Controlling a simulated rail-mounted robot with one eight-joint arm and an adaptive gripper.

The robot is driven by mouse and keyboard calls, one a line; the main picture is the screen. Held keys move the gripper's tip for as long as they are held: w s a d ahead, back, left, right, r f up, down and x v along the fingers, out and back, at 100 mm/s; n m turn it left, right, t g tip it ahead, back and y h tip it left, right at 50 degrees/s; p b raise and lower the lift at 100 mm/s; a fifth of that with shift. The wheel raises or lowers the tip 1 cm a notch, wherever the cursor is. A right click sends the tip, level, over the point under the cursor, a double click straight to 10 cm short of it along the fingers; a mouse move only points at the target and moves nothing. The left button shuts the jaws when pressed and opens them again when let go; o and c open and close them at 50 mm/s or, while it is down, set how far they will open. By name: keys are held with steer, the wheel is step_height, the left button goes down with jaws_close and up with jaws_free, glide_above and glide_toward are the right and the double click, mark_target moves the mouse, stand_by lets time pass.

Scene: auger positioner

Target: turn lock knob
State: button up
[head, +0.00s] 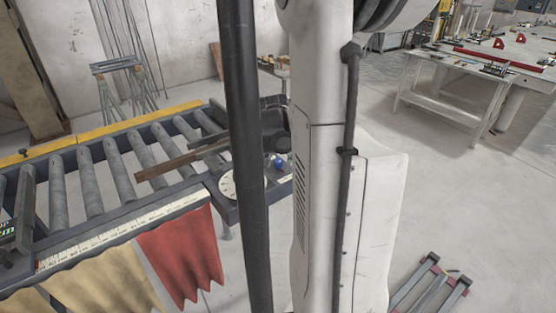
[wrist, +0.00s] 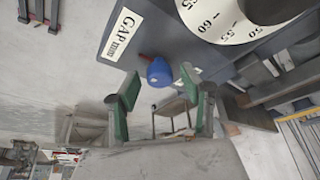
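The blue round knob (wrist: 159,72) has a short red piece at its upper left and sits by the edge of a dark grey plate (wrist: 160,35) in the wrist view. It also shows as a small blue ball (head: 279,163) beside a white dial in the head view. My gripper (wrist: 158,82) is open, with a green pad on each finger. The knob appears between the fingertips, with a visible gap to the left one; I cannot tell how far beyond them it lies. In the head view my gripper is not visible.
The white numbered dial (wrist: 219,18) lies close to the knob. A roller conveyor (head: 120,170) with a wooden piece (head: 180,163) stands at the left. A white table (head: 480,75) stands at the far right, with open floor before it.

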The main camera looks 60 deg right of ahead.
jaws_close()
steer(key=shift+n, duration=0.3)
steer(key=n+t+y+b, duration=0.1)
steer(key=n+b, duration=0.1)
steer(key=n, duration=0.1)
steer(key=shift+s+f+n, duration=0.1)
steer(key=shift+n, duration=0.3)
steer(key=n+b, duration=0.1)
steer(key=n, duration=0.1)
steer(key=n+t+y+b, duration=0.1)
steer(key=n, duration=0.1)
steer(key=shift+d+n+y, duration=0.15)
steer(key=shift+n+y, duration=0.15)
steer(key=n+y, duration=0.1)
steer(key=n, duration=0.1)
steer(key=n+b, duration=0.1)
steer(key=n, duration=0.1)
steer(key=shift+t+y+b, duration=0.3)
steer(key=shift+y, duration=0.1)
steer(key=n, duration=0.2)
steer(key=n+y+b, duration=0.1)
steer(key=n, duration=0.1)
steer(key=shift+n+y, duration=0.3)
steer(key=shift+n, duration=0.3)
